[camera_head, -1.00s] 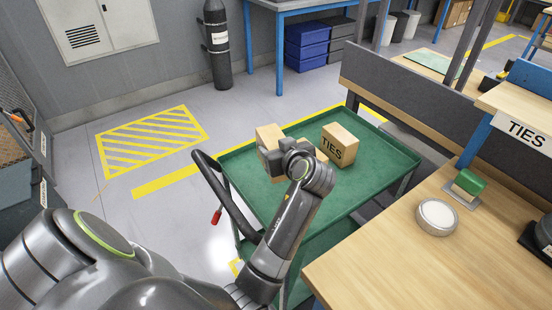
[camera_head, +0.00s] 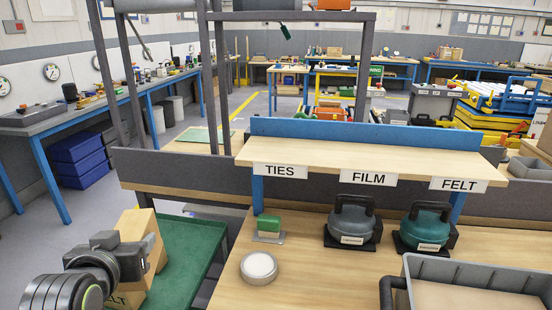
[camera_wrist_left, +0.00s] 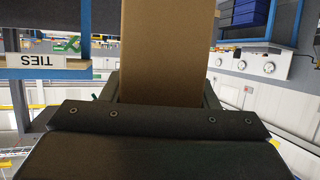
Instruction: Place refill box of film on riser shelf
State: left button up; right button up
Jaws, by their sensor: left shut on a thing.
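My left gripper (camera_head: 122,256) is at the lower left of the head view, shut on a plain cardboard box (camera_head: 146,226). The held box also fills the top middle of the left wrist view (camera_wrist_left: 168,50); no lettering on it can be read. Below it, a box lettered "ELT" (camera_head: 122,300) shows in part, the rest hidden by my arm. The riser shelf (camera_head: 350,152) is a bare wooden board on blue legs over the workbench, labelled TIES, FILM (camera_head: 368,179) and FELT from left to right. The gripper is left of the shelf and lower. My right gripper is not in view.
The green cart (camera_head: 190,258) stands left of the workbench (camera_head: 310,285). On the bench are a round white-topped puck (camera_head: 259,266), a green block (camera_head: 268,226), two dark kettle-shaped units (camera_head: 352,225) and a grey bin (camera_head: 480,270). A grey partition (camera_head: 190,175) runs behind the bench.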

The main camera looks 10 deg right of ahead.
aim_at(367, 156)
jog(key=z, duration=1.15)
